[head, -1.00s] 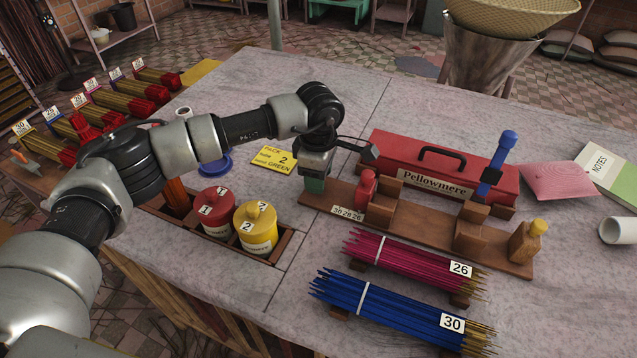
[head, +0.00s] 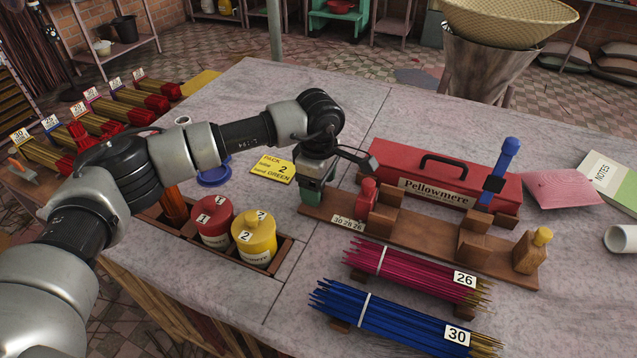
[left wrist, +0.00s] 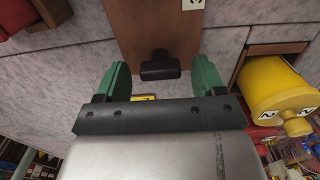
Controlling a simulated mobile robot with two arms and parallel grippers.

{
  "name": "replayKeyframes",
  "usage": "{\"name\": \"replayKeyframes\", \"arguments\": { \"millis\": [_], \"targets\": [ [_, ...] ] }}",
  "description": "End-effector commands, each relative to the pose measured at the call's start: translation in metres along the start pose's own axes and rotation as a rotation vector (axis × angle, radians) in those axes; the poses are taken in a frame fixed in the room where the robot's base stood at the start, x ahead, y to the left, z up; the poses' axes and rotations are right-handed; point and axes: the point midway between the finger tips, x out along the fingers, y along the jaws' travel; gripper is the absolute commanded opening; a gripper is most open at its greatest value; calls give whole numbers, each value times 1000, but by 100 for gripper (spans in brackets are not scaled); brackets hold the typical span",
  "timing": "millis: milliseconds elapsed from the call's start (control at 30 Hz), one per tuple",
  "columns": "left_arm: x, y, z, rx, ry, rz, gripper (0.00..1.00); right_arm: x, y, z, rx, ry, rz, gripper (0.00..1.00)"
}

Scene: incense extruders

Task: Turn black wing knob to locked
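A black wing knob (left wrist: 160,68) shows in the left wrist view as a dark bar with a short stem, on the brown wooden board. In the head view I cannot make it out behind my wrist. My left gripper (left wrist: 160,78) has its two green fingers spread, one to each side of the knob's line. A gap shows between each finger and the knob, so it is not gripped. In the head view my left gripper (head: 312,192) hangs over the left end of the wooden board (head: 425,236). My right gripper is not in view.
Pink sticks (head: 405,268) and blue sticks (head: 390,318) lie in front. A yellow canister (head: 255,238) and red canister (head: 214,224) stand left of the board.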

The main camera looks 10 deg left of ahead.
Motion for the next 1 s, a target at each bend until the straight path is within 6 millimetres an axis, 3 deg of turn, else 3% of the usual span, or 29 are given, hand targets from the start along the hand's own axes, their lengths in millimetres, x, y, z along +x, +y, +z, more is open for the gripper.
{"name": "replayKeyframes", "arguments": {
  "millis": [367,800,1000],
  "targets": [
    [-7,0,0,-1,0,2,70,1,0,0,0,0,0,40],
    [-87,1,0,-1,1,2,70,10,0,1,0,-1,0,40],
    [-106,0,0,-1,1,0,70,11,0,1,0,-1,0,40]
  ]
}}
